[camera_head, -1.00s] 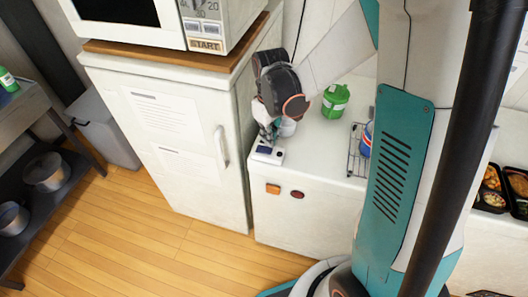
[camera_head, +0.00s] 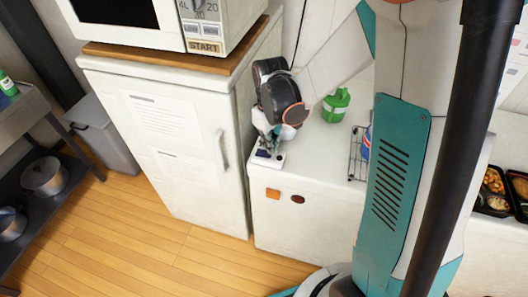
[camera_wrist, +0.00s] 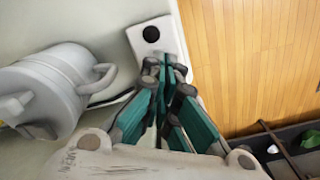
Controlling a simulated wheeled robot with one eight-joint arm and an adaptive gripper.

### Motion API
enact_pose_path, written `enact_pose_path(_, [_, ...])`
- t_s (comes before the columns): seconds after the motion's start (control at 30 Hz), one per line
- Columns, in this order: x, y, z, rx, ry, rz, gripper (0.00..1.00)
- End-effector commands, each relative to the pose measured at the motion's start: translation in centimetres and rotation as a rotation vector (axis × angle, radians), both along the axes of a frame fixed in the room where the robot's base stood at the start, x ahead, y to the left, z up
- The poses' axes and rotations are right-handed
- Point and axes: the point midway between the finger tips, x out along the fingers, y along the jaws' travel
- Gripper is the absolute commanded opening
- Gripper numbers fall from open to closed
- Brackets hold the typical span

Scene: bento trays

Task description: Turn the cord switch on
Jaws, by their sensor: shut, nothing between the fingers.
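The cord switch appears as a small white box (camera_head: 272,162) at the front left corner of the white counter. In the wrist view the white box (camera_wrist: 150,30) shows a round black spot on its top. My gripper (camera_head: 268,147) is over the box in the head view and hides part of its top. In the wrist view my gripper (camera_wrist: 167,70) is shut and empty, its fingertips over the near part of the box, nearer the camera than the black spot. I cannot tell whether the tips touch it.
A light grey pot-like vessel with a handle (camera_wrist: 60,85) stands close left of my gripper. A white fridge (camera_head: 165,150) stands left of the counter (camera_head: 320,165). A green container (camera_head: 337,105) and a wire rack (camera_head: 357,155) are farther right on the counter.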

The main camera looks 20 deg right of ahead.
Motion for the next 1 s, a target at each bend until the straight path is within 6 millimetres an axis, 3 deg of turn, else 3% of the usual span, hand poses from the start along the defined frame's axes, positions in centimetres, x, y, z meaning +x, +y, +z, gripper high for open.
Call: enact_pose_path(1.0, [0.00,0.00,-0.56,0.000,0.000,0.000,0.00])
